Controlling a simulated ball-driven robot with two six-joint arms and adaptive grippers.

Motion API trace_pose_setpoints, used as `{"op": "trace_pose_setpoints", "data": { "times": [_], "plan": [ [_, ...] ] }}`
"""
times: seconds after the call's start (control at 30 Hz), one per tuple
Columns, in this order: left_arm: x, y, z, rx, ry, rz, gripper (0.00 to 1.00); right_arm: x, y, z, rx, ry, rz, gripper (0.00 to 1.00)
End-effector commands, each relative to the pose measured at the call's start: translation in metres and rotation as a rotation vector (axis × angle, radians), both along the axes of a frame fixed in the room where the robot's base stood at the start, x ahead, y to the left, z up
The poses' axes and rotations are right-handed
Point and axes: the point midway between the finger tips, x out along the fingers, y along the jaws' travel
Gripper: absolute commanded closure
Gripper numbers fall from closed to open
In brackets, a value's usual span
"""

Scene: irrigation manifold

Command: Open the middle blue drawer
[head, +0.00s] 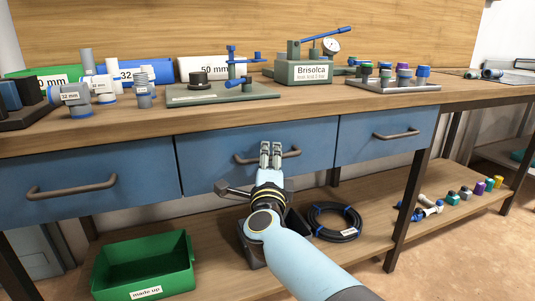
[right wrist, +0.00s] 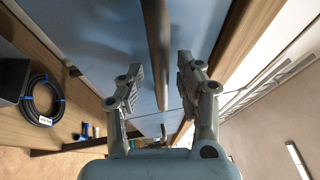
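The middle blue drawer (head: 210,150) is under the workbench top, its front level with the drawers beside it, so it looks closed. Its dark bar handle (head: 290,154) is partly hidden by my right gripper (head: 270,149), which is at the handle's middle. In the right wrist view the handle (right wrist: 157,45) runs between the two fingers of my right gripper (right wrist: 160,75). The fingers are apart, with a gap visible on both sides of the bar. My left gripper is not in view.
Blue drawers stand left (head: 90,178) and right (head: 385,135) of the middle one. The lower shelf holds a green bin (head: 145,265), a black hose coil (head: 335,222) and several small fittings. Pipe fittings and tools crowd the bench top (head: 300,108).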

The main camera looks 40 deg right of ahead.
Motion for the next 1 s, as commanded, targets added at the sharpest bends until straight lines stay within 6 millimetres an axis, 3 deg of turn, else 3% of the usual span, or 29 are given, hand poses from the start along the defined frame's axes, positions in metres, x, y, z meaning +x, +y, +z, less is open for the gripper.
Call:
{"op": "trace_pose_setpoints", "data": {
  "times": [0.17, 0.43, 1.0],
  "plan": [
    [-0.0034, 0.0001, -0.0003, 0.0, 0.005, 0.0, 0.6, -0.0001, 0.0001, -0.0003, 0.0, 0.0, 0.0, 0.65],
    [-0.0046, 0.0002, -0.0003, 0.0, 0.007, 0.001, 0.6, 0.0, 0.0001, -0.0003, 0.0, 0.0, 0.0, 1.0],
    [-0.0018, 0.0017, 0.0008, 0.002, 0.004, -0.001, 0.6, -0.0015, 0.0009, -0.0015, 0.002, 0.002, 0.001, 1.0]
  ]
}}
